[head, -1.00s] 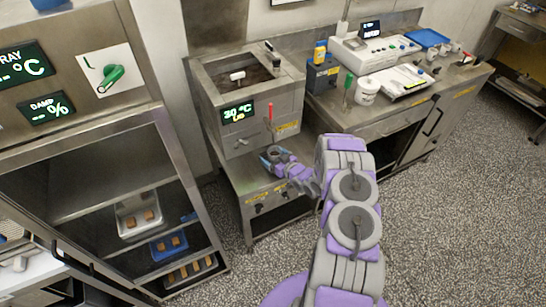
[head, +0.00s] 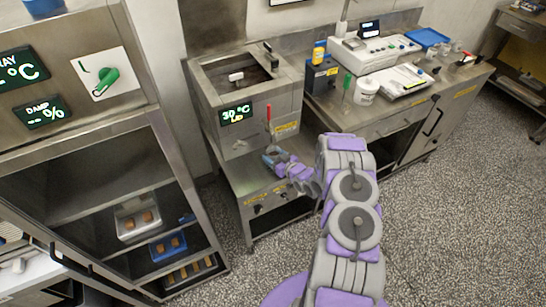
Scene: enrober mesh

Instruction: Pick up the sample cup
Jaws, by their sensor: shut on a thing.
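My gripper (head: 273,157) is at the end of my purple and grey arm, just below the front of the steel tank. It is shut on a small grey cup (head: 275,151), which I take to be the sample cup. The cup is small in the head view and mostly hidden by the fingers. I cannot tell whether it touches the steel shelf below.
The steel tank (head: 216,97) has a red lever (head: 269,113) and a 30 °C display just above my gripper. A steel shelf (head: 240,178) lies below. A bench at the right holds a white tub (head: 366,92). A rack with trays stands left.

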